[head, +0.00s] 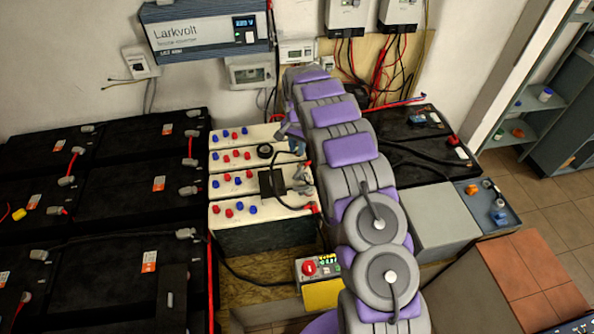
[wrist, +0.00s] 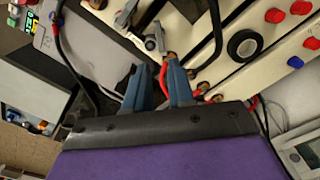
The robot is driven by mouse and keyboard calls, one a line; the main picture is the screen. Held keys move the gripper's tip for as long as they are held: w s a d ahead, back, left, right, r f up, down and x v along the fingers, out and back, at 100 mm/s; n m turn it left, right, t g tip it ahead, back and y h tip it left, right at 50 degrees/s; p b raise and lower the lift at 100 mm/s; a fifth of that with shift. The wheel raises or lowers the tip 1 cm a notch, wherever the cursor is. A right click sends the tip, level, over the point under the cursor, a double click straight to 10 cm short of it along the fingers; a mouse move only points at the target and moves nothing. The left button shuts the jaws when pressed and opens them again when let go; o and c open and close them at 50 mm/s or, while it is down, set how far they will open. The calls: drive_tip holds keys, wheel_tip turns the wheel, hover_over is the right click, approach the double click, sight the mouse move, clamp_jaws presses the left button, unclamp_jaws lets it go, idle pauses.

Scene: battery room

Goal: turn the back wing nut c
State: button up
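My gripper (head: 291,134) is at the right end of the rear white batteries in the head view. In the wrist view its two blue-grey fingers (wrist: 160,70) stand apart, with a narrow gap between the tips. A small copper-red terminal part (wrist: 163,75) shows in that gap; I cannot tell whether the fingers touch it. The back wing nut is too small or hidden to make out clearly. A grey clamp-like fitting (wrist: 153,40) lies just beyond the fingertips. Grey fittings also show at the right ends of the nearer white batteries (head: 262,208).
Black cables cross the battery tops around my gripper. A black ring (head: 265,151) and a black box (head: 272,183) sit on the white batteries. Large black batteries (head: 120,200) stand at the left. A box with a red knob (head: 309,268) stands in front.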

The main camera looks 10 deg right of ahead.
sight(297, 172)
wheel_tip(297, 172, down, 12)
drive_tip(key=shift+f+b, duration=0.2)
drive_tip(key=shift+b, duration=0.8)
drive_tip(key=shift+c, duration=0.2)
clamp_jaws()
